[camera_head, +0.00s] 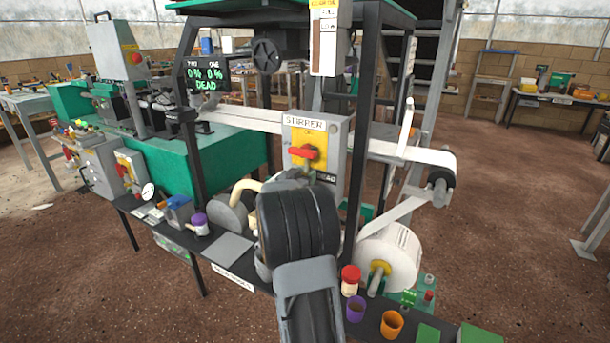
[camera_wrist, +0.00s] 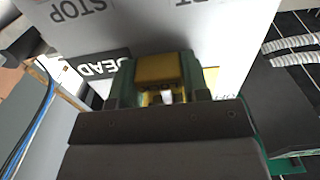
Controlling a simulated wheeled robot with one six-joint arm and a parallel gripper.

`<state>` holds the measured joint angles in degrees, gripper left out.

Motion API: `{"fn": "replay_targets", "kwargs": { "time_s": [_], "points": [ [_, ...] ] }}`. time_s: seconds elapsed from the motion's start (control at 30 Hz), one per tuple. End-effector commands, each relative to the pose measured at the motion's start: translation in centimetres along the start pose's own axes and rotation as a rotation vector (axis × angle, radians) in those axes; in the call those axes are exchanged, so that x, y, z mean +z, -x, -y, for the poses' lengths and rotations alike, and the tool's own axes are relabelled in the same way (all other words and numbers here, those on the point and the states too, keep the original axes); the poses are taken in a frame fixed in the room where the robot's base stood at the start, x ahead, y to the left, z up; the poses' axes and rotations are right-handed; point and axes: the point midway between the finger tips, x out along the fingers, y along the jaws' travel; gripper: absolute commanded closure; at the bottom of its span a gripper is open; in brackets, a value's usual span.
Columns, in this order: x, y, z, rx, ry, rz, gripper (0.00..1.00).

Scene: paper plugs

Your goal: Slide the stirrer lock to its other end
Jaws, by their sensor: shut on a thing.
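The stirrer box (camera_head: 290,158) is grey, with a STIRRER label, a yellow plate and a red rotary handle (camera_head: 305,153). A DEAD label shows low on its front, partly hidden by my arm. In the wrist view, a small yellow block (camera_wrist: 158,68), seemingly the stirrer lock, sits against the box face (camera_wrist: 190,40). My gripper (camera_wrist: 160,80) is shut on it, with green fingertips at either side. The DEAD label (camera_wrist: 97,68) is just left of the fingers; another label at the right is mostly covered. In the head view my arm hides the lock.
A black post (camera_head: 360,120) stands right beside the box, and a white paper web (camera_head: 410,155) runs behind to a roller. A paper roll (camera_head: 392,258) is at lower right. Cups and a purple-lidded jar (camera_head: 200,224) stand on the dark bench. Ribbed hoses (camera_wrist: 290,50) show at right.

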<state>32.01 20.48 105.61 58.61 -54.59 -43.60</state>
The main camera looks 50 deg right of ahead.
Motion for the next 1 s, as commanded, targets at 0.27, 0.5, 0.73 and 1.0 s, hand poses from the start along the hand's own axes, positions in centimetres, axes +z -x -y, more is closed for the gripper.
{"fn": "replay_targets", "kwargs": {
  "time_s": [0.27, 0.5, 0.73, 1.0],
  "points": [
    [2.0, 0.1, 0.0, -0.001, 0.001, 0.005, 1.00],
    [2.0, 0.1, 0.0, -0.001, 0.001, 0.006, 0.43],
    [1.9, 0.0, 0.0, 0.000, 0.001, 0.003, 0.32],
    [1.7, 1.1, 0.0, -0.001, 0.000, 0.002, 0.32]
  ]
}}
